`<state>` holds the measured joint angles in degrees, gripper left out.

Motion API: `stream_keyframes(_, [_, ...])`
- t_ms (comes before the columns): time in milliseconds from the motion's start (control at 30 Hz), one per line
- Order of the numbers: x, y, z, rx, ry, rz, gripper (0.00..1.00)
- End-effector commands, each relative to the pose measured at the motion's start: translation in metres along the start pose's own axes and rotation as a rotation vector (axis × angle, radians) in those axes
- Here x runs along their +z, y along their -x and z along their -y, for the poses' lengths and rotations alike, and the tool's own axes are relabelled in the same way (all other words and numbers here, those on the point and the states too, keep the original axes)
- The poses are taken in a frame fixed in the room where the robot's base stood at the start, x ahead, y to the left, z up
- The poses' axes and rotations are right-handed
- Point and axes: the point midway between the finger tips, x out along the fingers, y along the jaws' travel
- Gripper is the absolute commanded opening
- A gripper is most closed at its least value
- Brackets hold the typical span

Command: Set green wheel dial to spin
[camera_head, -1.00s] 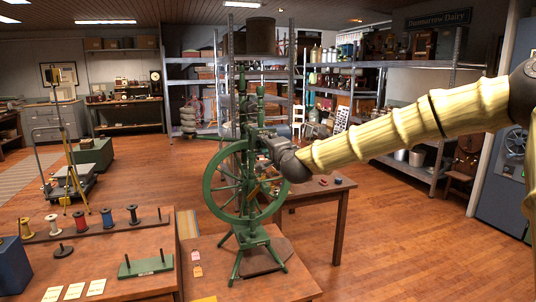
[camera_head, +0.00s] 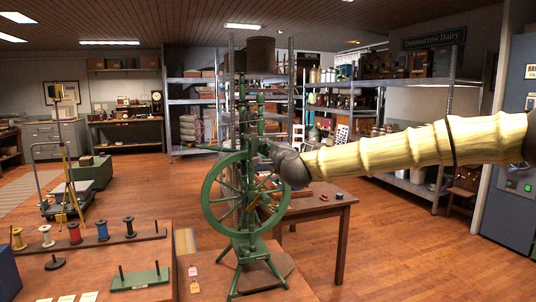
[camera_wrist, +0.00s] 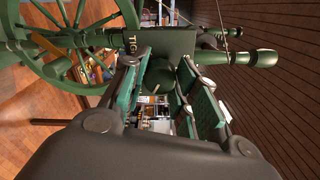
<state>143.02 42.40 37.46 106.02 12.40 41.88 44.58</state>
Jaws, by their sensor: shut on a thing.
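The green spinning wheel (camera_head: 207,200) stands upright on a wooden table in the head view. A green spindle-shaped rod (camera_head: 209,149) points left from near the wheel's top. In the wrist view the wheel's rim and spokes (camera_wrist: 75,72) fill the upper left. A green part with the letters "TIG" (camera_wrist: 160,43) lies across the fingertips, with a turned green rod (camera_wrist: 258,57) to its right. In the head view my gripper (camera_head: 262,152) is at the upper right of the wheel, partly hidden by my dark wrist.
A rack of spools (camera_head: 88,242) and a green base with two pegs (camera_head: 141,278) are on the left table. Another wooden table (camera_head: 330,207) stands just behind the wheel. Metal shelves (camera_head: 380,105) line the back.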

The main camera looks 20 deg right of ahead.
Motion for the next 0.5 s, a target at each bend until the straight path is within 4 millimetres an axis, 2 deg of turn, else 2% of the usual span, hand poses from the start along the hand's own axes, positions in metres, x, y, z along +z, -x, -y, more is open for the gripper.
stream_keyframes(267, [-0.0011,-0.0001,-0.0013,0.002,0.000,-0.001,0.05])
stream_keyframes(300, [-0.0011,-0.0001,-0.0013,0.002,0.000,-0.001,0.33])
stream_keyframes(400, [-0.0010,-0.0001,-0.0011,0.002,0.000,-0.001,0.51])
stream_keyframes(500, [-0.0007,0.0000,-0.0008,0.001,0.000,-0.001,0.52])
